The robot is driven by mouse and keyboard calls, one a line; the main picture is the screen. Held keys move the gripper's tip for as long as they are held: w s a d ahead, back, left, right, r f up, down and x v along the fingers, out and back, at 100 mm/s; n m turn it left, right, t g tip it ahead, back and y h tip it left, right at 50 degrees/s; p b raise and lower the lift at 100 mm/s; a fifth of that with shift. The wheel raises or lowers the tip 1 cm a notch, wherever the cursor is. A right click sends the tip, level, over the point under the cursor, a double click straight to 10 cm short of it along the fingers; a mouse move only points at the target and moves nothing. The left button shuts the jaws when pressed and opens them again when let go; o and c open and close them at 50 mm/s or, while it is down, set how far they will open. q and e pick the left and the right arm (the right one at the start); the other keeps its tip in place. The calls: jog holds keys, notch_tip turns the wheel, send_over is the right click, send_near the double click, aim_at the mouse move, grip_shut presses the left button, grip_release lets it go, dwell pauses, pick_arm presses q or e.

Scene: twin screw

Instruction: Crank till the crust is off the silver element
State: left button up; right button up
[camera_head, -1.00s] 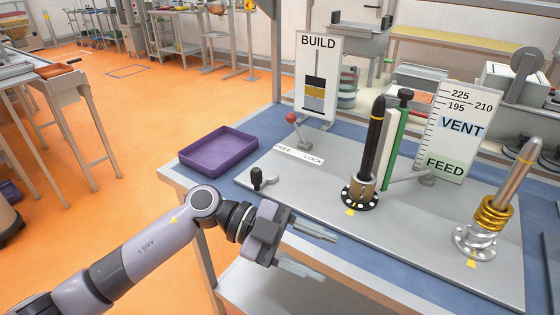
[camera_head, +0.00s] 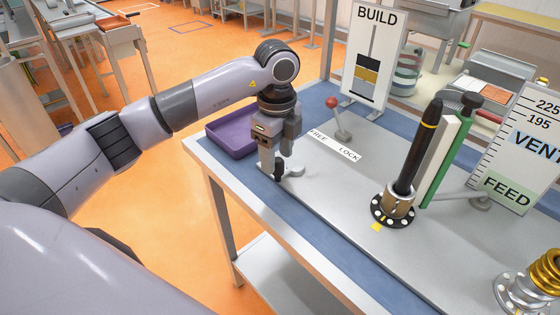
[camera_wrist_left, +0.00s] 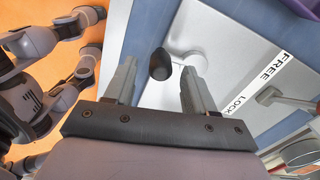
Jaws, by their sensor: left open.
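The small crank, a silver arm (camera_head: 295,171) with a black knob (camera_wrist_left: 160,65), sits at the left end of the grey plate. My left gripper (camera_head: 272,170) points down over it. In the left wrist view its two open fingers stand on either side of the knob, apart from it as far as I can tell. The silver element is cut off at the right edge; its silver flange (camera_head: 515,292) and the golden crust coils (camera_head: 542,270) around it show, its top does not. A dark screw (camera_head: 418,155) stands upright in a black flange (camera_head: 392,210). My right gripper is not seen.
A red-knobbed lever (camera_head: 337,115) stands behind the FREE/LOCK label (camera_head: 335,144). A BUILD sign (camera_head: 372,55) and a VENT/FEED scale board (camera_head: 520,150) stand at the back. A purple tray (camera_head: 232,134) lies behind my left gripper. The plate's front middle is clear.

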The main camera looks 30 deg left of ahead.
aim_at(288, 163)
pick_arm(q)
jog(key=shift+f, duration=1.75)
grip_shut()
jog(key=shift+w, duration=0.1)
